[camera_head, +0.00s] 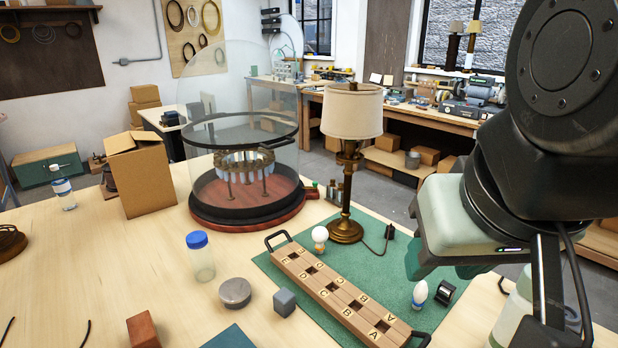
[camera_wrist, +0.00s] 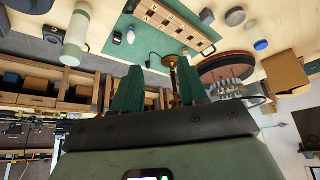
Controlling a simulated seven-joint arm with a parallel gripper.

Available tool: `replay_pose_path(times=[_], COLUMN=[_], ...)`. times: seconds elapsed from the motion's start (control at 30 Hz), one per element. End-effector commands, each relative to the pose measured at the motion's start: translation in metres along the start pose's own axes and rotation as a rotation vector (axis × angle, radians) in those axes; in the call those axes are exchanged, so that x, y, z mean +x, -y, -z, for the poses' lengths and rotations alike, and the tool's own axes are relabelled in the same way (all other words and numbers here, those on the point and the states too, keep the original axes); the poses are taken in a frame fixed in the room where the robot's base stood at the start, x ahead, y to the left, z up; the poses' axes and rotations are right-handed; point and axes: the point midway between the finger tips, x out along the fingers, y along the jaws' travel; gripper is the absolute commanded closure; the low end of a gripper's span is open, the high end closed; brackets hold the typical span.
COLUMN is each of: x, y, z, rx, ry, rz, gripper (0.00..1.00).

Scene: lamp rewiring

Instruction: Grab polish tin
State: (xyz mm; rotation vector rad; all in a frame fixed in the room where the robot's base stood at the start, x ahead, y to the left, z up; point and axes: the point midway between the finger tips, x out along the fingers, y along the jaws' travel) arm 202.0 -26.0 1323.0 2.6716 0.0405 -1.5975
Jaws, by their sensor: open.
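The likely polish tin is a low round grey tin (camera_head: 235,292), lying flat on the bare wooden table left of the green mat. It also shows in the wrist view as a small grey disc (camera_wrist: 235,17) near the top. My gripper (camera_head: 440,264) hangs above the right part of the table, well to the right of the tin and apart from it. In the wrist view its two green fingers (camera_wrist: 158,88) stand apart with nothing held between them.
A grey cube (camera_head: 284,302) and a blue-lidded jar (camera_head: 201,258) stand close to the tin. A lettered wooden block (camera_head: 335,292), a brass lamp (camera_head: 347,190) and bulbs are on the green mat (camera_head: 385,250). A glass dome (camera_head: 240,110) stands behind. A red-brown block (camera_head: 142,329) is front left.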

Motion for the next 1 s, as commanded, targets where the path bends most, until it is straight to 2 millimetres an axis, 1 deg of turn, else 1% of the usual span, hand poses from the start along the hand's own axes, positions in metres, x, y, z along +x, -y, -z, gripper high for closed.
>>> replay_pose_path(times=[0.07,0.43,0.67,0.77,0.87,0.97,1.0], x=[0.0,0.0,0.0,0.004,0.015,0.035,0.045], y=[0.0,0.0,0.0,-0.001,-0.001,0.002,0.004], z=[0.0,0.0,0.001,0.008,0.025,0.052,0.064], rx=[0.0,0.0,-0.003,-0.04,-0.131,-0.279,-0.346], ry=[0.0,0.0,0.002,0.022,0.068,0.131,0.156], rz=[0.0,0.0,-0.001,-0.007,-0.025,-0.058,-0.075], gripper=[0.57,0.01,0.0,0.0,0.0,0.0,0.0])
